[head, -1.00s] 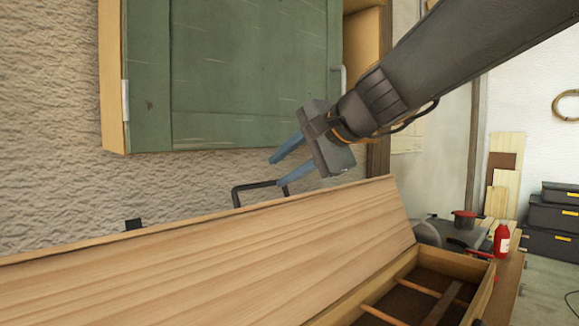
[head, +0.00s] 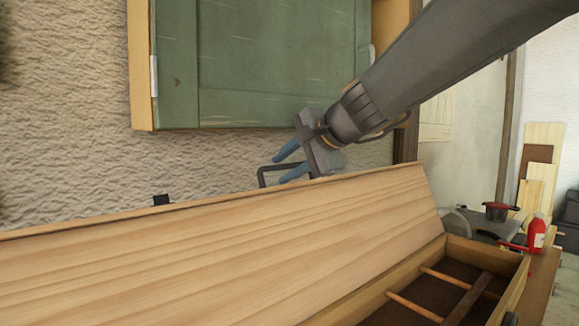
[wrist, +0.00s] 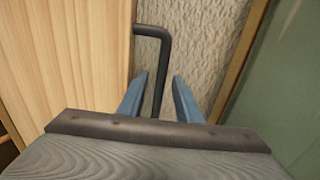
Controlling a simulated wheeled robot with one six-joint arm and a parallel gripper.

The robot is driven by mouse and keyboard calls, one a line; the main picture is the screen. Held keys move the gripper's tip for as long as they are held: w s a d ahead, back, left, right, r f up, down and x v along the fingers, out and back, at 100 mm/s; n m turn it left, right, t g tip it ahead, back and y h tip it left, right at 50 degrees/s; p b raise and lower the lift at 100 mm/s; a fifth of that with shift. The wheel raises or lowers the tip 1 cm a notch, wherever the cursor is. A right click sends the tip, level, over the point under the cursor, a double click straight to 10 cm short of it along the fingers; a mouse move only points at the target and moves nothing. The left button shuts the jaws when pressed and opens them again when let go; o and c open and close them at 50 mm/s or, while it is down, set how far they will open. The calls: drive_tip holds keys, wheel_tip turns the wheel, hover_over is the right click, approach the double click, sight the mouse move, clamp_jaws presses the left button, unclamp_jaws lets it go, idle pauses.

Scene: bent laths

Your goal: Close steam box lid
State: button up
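The steam box lid (head: 200,245) is a long pale wooden board standing raised and tilted at the back of the open steam box (head: 515,290). Its dark bar handle (head: 262,176) sticks out behind the lid's top edge, on the wall side. My gripper (head: 285,162) is just behind that edge, at the handle. In the wrist view, the lid (wrist: 65,55) is at left and the handle (wrist: 158,85) runs down between the two blue fingers (wrist: 160,92). The fingers are apart, with a gap visible on the handle's right; contact with the left finger is unclear.
A green cabinet (head: 270,70) hangs on the rough wall above my gripper. Dowels (head: 415,306) cross the box's dark inside. A red bottle (head: 537,234) and a red-topped pot (head: 497,211) stand beyond the box's right end.

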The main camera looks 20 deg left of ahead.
clamp_jaws()
drive_tip(key=s+d+r+b, duration=0.1)
drive_tip(key=s+d, duration=0.3)
drive_tip(key=d, duration=0.4)
drive_tip(key=s+d+r+b, duration=0.1)
drive_tip(key=s+d, duration=0.4)
drive_tip(key=d, duration=0.4)
drive_tip(key=s+d+f+p, duration=0.3)
drive_tip(key=d+f+p, duration=0.1)
drive_tip(key=d, duration=0.3)
drive_tip(key=s+d+f+p, duration=0.4)
drive_tip(key=d+p, duration=0.1)
drive_tip(key=d, duration=0.3)
drive_tip(key=shift+s+f+p, duration=0.2)
drive_tip(key=shift+f+p, duration=0.1)
drive_tip(key=shift+f, duration=0.05)
idle(0.6)
